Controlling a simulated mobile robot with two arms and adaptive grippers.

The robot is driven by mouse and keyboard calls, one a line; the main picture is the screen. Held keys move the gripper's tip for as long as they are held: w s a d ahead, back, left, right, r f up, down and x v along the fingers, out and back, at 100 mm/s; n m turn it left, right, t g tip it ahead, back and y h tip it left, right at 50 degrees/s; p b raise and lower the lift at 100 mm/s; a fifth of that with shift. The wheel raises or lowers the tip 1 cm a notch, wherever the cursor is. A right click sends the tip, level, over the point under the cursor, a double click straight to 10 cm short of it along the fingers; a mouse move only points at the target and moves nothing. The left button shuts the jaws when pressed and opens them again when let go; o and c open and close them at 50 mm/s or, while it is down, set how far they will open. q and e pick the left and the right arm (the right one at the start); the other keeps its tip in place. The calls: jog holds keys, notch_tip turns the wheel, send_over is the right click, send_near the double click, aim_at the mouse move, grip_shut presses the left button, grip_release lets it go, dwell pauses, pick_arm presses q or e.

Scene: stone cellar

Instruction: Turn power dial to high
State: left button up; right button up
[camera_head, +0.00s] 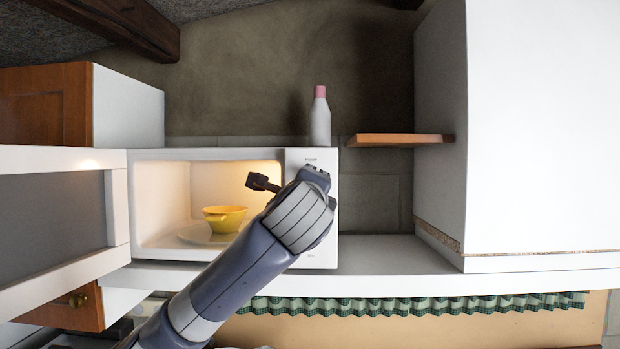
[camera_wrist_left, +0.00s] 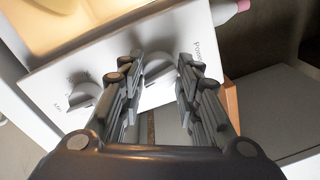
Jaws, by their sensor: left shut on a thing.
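The white microwave (camera_head: 160,205) stands on the counter with its door (camera_head: 55,215) swung open to the left. My left arm reaches across its control panel (camera_head: 322,250) in the head view and hides the dials. In the left wrist view, the power dial (camera_wrist_left: 158,68) is a light grey knob beside printed lettering. My left gripper (camera_wrist_left: 160,66) has its fingers on either side of this dial and is shut on it. A second dial (camera_wrist_left: 84,97) sits on the same panel to the left, clear of the fingers. My right gripper is not in view.
A yellow bowl (camera_head: 225,217) stands on a plate (camera_head: 195,236) inside the lit microwave. A wooden board (camera_head: 400,140) and a large white cabinet (camera_head: 540,120) are at the right. Bare counter (camera_head: 390,255) lies between.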

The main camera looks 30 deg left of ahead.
pick_arm(q)
jog(key=shift+f+m+p, duration=0.15)
jog(key=shift+m+p, duration=0.35)
jog(key=shift+m, duration=0.4)
jog(key=shift+f, duration=0.15)
jog(key=o, duration=1.1)
jog(key=shift+d, duration=0.1)
jog(key=shift+r, duration=0.2)
jog(key=shift+v, duration=5.95)
